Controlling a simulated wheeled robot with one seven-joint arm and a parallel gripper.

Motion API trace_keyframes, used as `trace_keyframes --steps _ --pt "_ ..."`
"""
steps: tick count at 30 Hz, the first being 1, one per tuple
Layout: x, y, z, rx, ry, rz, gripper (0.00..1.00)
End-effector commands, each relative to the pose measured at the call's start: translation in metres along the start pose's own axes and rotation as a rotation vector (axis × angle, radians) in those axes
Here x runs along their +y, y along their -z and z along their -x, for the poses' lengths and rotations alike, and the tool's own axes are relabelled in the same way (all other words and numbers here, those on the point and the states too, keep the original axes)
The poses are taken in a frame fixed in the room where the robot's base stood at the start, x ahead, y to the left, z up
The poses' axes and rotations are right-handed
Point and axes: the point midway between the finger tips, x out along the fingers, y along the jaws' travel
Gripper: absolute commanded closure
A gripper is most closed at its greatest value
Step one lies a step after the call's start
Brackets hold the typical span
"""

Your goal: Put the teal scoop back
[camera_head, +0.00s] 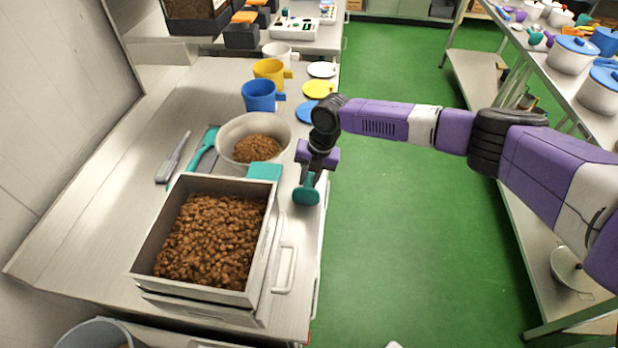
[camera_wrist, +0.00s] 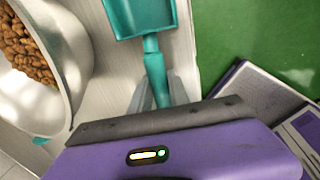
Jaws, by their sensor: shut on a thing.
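My gripper (camera_head: 309,172) is shut on the handle of a teal scoop (camera_head: 306,192). In the head view the scoop hangs below the gripper at the right edge of the steel table (camera_head: 120,205). In the wrist view the scoop (camera_wrist: 140,14) points away from the gripper (camera_wrist: 161,88), with its handle between the two fingers. The scoop looks empty there. Whether it touches the table cannot be told. A grey tray (camera_head: 143,250) full of brown nuts stands left of the scoop, with a teal piece (camera_head: 264,172) at its far right corner.
A round bowl (camera_head: 226,135) of nuts stands left of my gripper; it also shows in the wrist view (camera_wrist: 72,60). A teal-handled tool (camera_head: 203,150) and a grey-handled tool (camera_head: 173,158) lie left of it. Blue (camera_head: 258,97) and yellow (camera_head: 268,73) mugs stand behind.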

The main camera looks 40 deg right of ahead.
Motion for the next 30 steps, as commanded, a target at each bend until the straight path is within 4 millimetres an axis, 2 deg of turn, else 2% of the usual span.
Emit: trace_keyframes --steps 1,3,4,13,17,20,30 --pt "0.0 0.0 -0.001 0.0 0.0 0.0 0.72" --pt "0.0 0.0 0.0 0.0 0.0 0.0 0.58" --pt "0.0 0.0 0.0 0.0 0.0 0.0 0.56" --pt "0.0 0.0 0.001 0.0 0.0 0.0 0.56" --pt "0.001 -0.001 0.007 -0.001 -0.001 0.001 0.56" --pt "0.001 -0.001 0.021 -0.003 -0.002 0.002 0.56" --pt "0.0 -0.001 0.09 -0.003 0.0 0.002 0.56"
